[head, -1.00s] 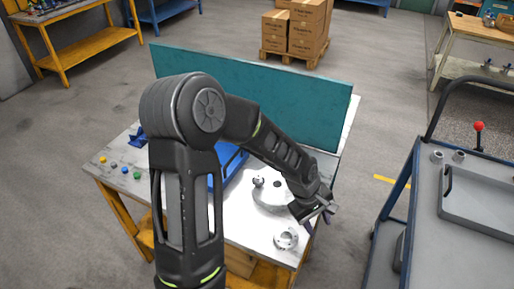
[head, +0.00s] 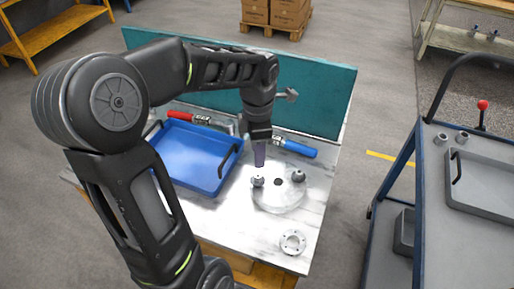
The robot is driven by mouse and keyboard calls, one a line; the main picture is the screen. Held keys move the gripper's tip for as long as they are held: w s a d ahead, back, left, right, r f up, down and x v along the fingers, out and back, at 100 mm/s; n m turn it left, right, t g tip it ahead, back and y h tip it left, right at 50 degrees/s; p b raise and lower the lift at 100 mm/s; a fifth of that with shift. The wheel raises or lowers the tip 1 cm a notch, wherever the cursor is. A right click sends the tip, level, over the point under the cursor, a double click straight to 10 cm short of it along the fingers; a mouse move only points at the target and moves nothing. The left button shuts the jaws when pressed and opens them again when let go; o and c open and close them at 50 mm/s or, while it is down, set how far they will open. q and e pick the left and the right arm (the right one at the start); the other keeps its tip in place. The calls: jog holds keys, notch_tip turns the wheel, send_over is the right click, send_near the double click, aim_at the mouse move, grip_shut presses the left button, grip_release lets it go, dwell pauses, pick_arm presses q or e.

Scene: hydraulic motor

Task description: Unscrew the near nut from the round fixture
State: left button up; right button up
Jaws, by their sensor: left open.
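The round fixture (head: 277,202) is a pale disc with a dark centre hole, lying on the light tabletop. Two small metal nuts stand on it: one at its left side (head: 257,182) and one at its upper right (head: 298,176). The left nut is slightly lower in the picture, so slightly nearer. My left gripper (head: 259,160) points down just behind and above the left nut, apart from the right one. It is open, with nothing seen in it; its fingers overlap in this view. Contact with the left nut cannot be told. My right gripper is out of view.
A blue tray (head: 236,163) lies left of the fixture. Red-handled (head: 188,117) and blue-handled (head: 300,149) tools lie behind it. A metal flange ring (head: 292,242) lies in front. A teal panel (head: 325,100) closes the back. A cart (head: 470,230) stands right.

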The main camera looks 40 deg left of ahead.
aim_at(258, 175)
pick_arm(q)
jog(key=shift+f, duration=0.15)
notch_tip(258, 175, down, 7)
jog(key=b, duration=0.5)
jog(key=shift+f, duration=0.1)
jog(key=shift+f+b, duration=0.8)
jog(key=shift+b, duration=0.15)
grip_shut()
dwell(0.3)
